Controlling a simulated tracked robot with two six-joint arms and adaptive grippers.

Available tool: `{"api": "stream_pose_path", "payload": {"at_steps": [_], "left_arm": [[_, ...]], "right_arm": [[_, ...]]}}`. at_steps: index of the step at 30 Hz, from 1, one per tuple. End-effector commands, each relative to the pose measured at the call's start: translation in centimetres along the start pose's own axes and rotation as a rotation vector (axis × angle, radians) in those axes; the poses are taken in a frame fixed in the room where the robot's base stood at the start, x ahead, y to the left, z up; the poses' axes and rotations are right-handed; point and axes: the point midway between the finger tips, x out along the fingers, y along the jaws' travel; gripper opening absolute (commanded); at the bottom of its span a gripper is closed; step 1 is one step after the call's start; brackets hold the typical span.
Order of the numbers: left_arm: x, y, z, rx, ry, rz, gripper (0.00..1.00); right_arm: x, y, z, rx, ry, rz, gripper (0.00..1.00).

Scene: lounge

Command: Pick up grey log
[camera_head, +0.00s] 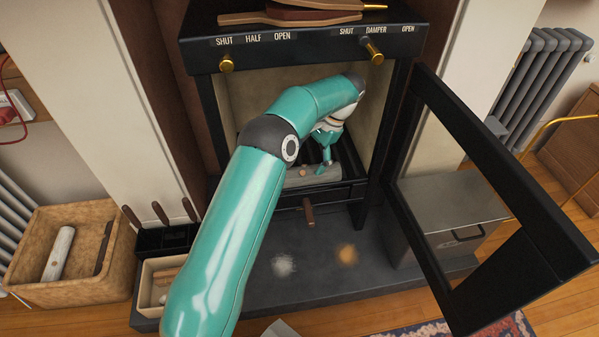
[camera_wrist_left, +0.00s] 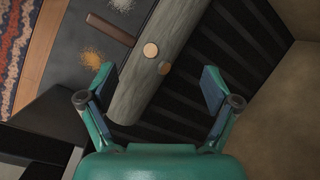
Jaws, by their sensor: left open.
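A grey log (camera_head: 297,181) with round pale knots lies inside the open stove, near the front of its dark grate. In the left wrist view the grey log (camera_wrist_left: 172,40) runs diagonally, with its near end between the two fingers. My left gripper (camera_head: 324,166) is inside the stove opening, at the log. In the left wrist view my left gripper (camera_wrist_left: 158,82) is open, with one finger on each side of the log's near end. I cannot tell whether the fingers touch it. My right gripper is not in view.
The stove door (camera_head: 447,279) stands open at the right. A basket (camera_head: 110,287) holding a pale log (camera_head: 58,253) sits at the left. White powder (camera_head: 284,265) and orange powder (camera_head: 347,254) lie on the dark hearth. A metal box (camera_head: 452,205) stands behind the door.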

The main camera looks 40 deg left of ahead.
Motion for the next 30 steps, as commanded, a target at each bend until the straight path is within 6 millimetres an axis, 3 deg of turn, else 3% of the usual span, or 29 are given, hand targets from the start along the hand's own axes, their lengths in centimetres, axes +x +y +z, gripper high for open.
{"api": "stream_pose_path", "payload": {"at_steps": [6,21,30], "left_arm": [[-0.2,-0.2,0.1,-0.593,0.000,0.000,0.89],[-0.2,-0.4,0.3,-1.832,-0.001,0.000,0.89],[-0.1,-0.5,0.4,-2.434,-0.002,0.001,0.89]], "right_arm": [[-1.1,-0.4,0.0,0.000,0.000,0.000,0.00],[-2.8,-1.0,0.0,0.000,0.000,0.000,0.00],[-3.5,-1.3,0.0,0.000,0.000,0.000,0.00]]}}
